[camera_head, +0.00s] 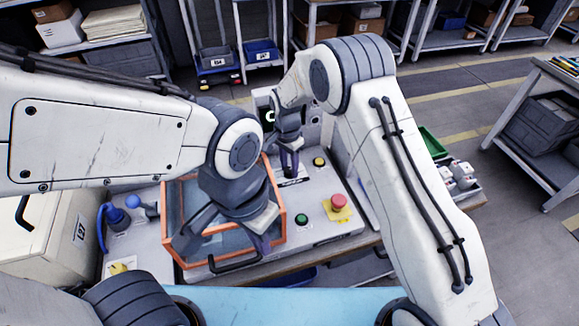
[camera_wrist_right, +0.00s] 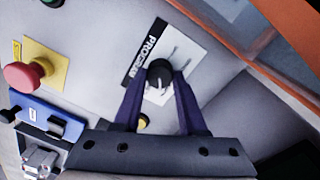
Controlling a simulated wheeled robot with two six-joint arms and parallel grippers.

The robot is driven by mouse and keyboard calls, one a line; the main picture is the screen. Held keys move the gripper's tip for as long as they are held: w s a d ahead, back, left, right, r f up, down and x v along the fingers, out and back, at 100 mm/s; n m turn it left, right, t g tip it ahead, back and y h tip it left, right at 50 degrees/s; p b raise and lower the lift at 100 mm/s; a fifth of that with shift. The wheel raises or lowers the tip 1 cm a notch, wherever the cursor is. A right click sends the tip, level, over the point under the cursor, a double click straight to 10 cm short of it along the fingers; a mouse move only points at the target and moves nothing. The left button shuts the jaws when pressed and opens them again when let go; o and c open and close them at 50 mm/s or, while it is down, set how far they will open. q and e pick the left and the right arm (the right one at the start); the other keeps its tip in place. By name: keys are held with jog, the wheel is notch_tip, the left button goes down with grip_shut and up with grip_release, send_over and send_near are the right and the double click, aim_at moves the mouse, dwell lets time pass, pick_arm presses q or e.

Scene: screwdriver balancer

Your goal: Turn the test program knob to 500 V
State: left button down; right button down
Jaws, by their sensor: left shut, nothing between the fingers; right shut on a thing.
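The test program knob (camera_wrist_right: 159,74) is a small black knob on a white plate marked PROGRAM (camera_wrist_right: 146,50) in the right wrist view. My right gripper (camera_wrist_right: 160,84) is shut on the knob, one purple finger on each side. The marks around the knob are too blurred to read, so its setting cannot be told. In the head view my right gripper (camera_head: 289,170) reaches down to the plate at the back of the grey panel (camera_head: 325,222). My left gripper (camera_head: 262,243) is shut and empty over the orange-framed clear box.
The orange-framed box (camera_head: 283,203) stands left of the knob. A red button on a yellow plate (camera_head: 339,203), a green button (camera_head: 301,220) and a yellow button (camera_head: 319,161) sit on the panel. A blue plug (camera_head: 117,216) is at the left. Shelves line the back.

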aim_at(290, 167)
jog(key=m, duration=0.3)
jog(key=shift+w+r+m, duration=0.1)
jog(key=shift+m, duration=2.1)
jog(key=shift+c, duration=2.3)
grip_release()
notch_tip(290, 167, up, 10)
jog(key=b, duration=0.1)
jog(key=shift+w+r+b, duration=0.2)
jog(key=shift+b, duration=0.1)
